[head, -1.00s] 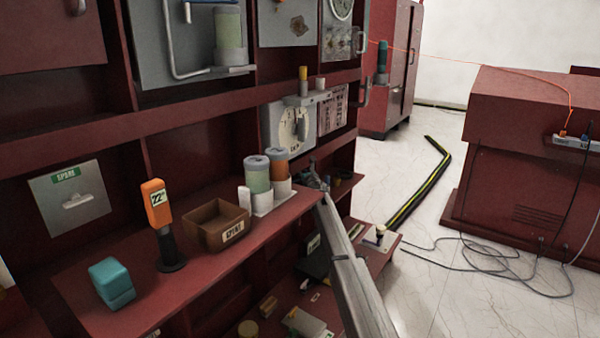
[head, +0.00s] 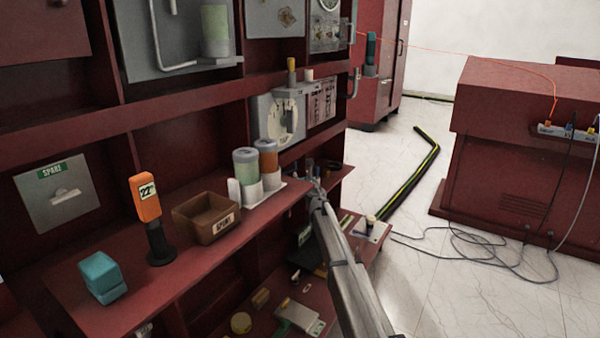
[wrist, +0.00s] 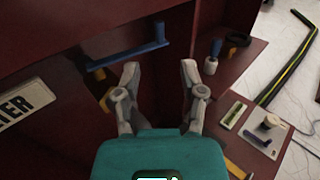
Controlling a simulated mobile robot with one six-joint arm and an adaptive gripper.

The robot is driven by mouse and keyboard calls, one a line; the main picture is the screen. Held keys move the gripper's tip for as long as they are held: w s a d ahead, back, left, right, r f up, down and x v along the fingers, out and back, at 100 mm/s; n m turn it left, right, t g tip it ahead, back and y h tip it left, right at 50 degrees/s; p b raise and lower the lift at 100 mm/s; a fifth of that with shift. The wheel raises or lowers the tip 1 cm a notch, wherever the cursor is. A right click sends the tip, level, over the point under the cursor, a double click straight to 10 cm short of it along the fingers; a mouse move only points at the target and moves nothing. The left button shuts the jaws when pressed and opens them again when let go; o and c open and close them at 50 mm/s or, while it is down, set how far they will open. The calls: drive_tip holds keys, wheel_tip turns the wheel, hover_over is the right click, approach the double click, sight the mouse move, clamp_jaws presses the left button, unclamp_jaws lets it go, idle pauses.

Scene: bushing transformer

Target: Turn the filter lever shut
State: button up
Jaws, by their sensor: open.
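In the wrist view a blue lever (wrist: 125,56) runs sideways under the red shelving, with an upright blue end piece at its right end. In the head view my gripper (head: 314,184) is small and dark beyond the shelf's right end, and I cannot make out the lever there.
The red shelf holds a teal box (head: 102,277), an orange-topped tester (head: 150,215), a brown bin (head: 206,216) and two canisters (head: 257,168).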

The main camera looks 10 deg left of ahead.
drive_tip(key=shift+s+d, duration=0.25)
drive_tip(key=shift+s, duration=0.2)
